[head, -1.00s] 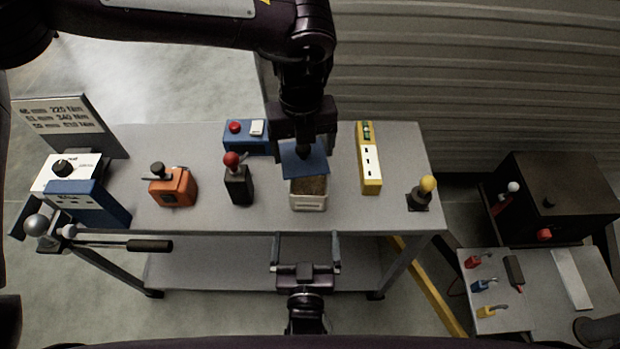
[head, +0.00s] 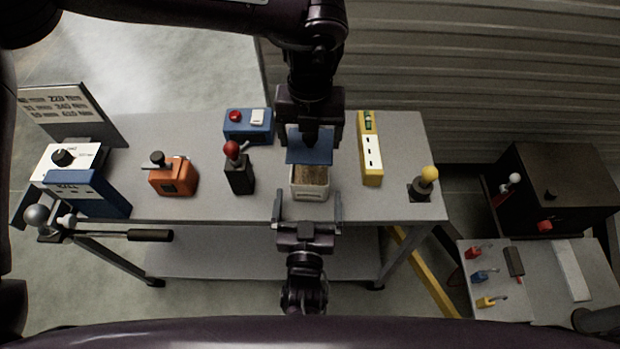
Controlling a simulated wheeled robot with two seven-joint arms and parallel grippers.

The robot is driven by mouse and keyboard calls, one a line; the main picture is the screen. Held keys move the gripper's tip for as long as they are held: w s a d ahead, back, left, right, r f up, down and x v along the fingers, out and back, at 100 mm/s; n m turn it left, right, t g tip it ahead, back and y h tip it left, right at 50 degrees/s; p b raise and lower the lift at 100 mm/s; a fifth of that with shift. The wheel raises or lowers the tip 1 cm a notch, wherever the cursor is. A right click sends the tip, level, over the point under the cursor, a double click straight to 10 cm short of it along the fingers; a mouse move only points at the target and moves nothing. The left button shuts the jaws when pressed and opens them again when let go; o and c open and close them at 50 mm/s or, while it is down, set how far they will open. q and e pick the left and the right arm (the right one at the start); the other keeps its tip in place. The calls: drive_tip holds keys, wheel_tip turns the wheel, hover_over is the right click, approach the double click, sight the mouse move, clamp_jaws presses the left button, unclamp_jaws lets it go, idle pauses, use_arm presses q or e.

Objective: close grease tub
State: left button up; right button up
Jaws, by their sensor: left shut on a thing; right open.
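The grease tub (head: 309,193) is a small white box on the grey table, with brown contents showing at its open top. Its blue lid (head: 309,152) is raised at the tub's far side. My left gripper (head: 310,138) reaches down from above behind the lid and is shut on it; its fingertips are mostly hidden. My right gripper (head: 307,205) is open at the table's front edge. Its two fingers point at the tub, one toward each side of its front, with nothing between them.
On the table (head: 210,205) stand a black box with a red-knobbed lever (head: 238,178), an orange box (head: 173,177), a blue box with a red button (head: 248,126), a yellow and white strip (head: 370,150) and a yellow-knobbed lever (head: 425,182). Bare table lies between them.

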sight(310, 175)
drive_tip(key=w, duration=0.7)
drive_tip(key=shift+w+d, duration=0.2)
drive_tip(key=c, duration=1.4)
use_arm(q)
drive_tip(key=shift+f, duration=2.5)
